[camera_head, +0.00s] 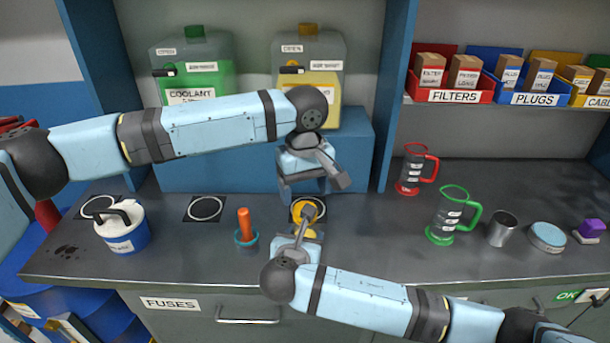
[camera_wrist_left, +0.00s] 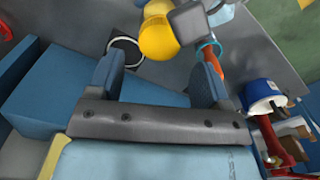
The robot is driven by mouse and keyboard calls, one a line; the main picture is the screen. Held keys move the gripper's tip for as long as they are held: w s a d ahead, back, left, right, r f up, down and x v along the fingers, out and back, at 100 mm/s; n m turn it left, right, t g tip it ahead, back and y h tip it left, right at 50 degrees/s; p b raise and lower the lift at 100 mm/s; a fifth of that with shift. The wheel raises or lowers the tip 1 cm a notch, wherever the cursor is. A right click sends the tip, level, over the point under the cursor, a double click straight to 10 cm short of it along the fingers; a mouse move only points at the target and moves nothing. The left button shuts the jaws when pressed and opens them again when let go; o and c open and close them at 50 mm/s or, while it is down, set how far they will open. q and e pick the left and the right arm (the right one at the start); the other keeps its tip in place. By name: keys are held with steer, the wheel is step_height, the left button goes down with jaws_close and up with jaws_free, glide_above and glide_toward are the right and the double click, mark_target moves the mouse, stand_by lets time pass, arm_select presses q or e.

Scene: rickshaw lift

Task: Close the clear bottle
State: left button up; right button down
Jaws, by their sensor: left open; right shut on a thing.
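Two see-through jugs stand on the blue shelf at the back in the head view. The left jug (camera_head: 193,68) holds green coolant under a green cap. The right jug (camera_head: 309,65) holds yellow liquid and has a dull yellow cap; I cannot tell which is the clear bottle. My right gripper (camera_head: 306,216) is shut on a yellow round piece (camera_head: 300,209) low over the counter, partly hidden by the fingers. The piece also shows in the left wrist view (camera_wrist_left: 159,38). My left gripper (camera_head: 305,187) is open and empty just above it, pointing down.
An orange-handled tool (camera_head: 245,222) stands in a teal holder. A blue-and-white tub (camera_head: 124,228) is at the left. A red-handled jug (camera_head: 411,172), a green-handled jug (camera_head: 447,217) and a metal cup (camera_head: 502,229) stand to the right.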

arm_select(q)
glide_above(305, 234)
steer(key=w, duration=0.3)
steer(key=shift+s+f, duration=0.15)
steer(key=shift+f, duration=2.2)
steer(key=c, duration=0.9)
steer(key=m, duration=0.6)
steer(key=shift+m, duration=0.3)
steer(key=shift+c, duration=0.2)
steer(key=o, duration=1)
steer(key=shift+r, duration=0.1)
